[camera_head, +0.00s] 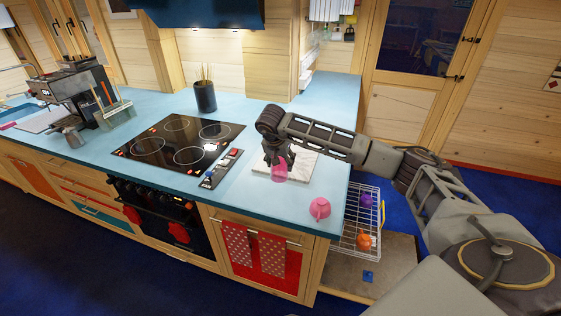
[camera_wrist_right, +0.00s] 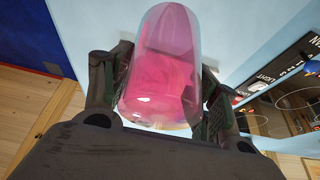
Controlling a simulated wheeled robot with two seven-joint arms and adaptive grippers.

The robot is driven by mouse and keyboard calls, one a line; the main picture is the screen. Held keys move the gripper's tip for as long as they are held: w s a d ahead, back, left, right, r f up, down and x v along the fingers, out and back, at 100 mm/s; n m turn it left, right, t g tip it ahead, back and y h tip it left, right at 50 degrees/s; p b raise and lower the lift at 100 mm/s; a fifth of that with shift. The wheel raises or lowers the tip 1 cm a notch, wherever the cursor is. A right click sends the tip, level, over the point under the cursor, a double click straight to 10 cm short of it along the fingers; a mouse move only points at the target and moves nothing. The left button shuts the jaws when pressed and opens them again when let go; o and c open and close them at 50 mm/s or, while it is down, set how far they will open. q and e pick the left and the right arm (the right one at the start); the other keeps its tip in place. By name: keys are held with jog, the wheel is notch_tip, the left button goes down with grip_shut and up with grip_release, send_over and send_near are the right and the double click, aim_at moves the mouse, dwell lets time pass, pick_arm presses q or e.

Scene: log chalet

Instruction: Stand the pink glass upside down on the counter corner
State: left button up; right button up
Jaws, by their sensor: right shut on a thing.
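The pink glass (camera_head: 279,173) is see-through and sits between the fingers of my right gripper (camera_head: 274,158). In the head view it shows just below the fingers, over the pale marble board (camera_head: 301,169). In the right wrist view the glass (camera_wrist_right: 160,70) lies between both fingers of my right gripper (camera_wrist_right: 160,95), which is shut on it. I cannot tell whether its base touches the board. The blue counter (camera_head: 262,204) has its front right corner beyond the board. My left gripper is not in view.
A pink pot-like thing (camera_head: 320,208) stands near the counter's front right corner. The black hob (camera_head: 181,139) and a strip of switches (camera_head: 220,168) lie left of the board. A wire basket (camera_head: 368,215) with a purple and an orange thing is beside the counter's right end.

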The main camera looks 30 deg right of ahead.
jog(key=shift+f+b, duration=3.2)
jog(key=shift+f, duration=2.3)
jog(key=o, duration=1.2)
jog(key=shift+s+r, duration=0.1)
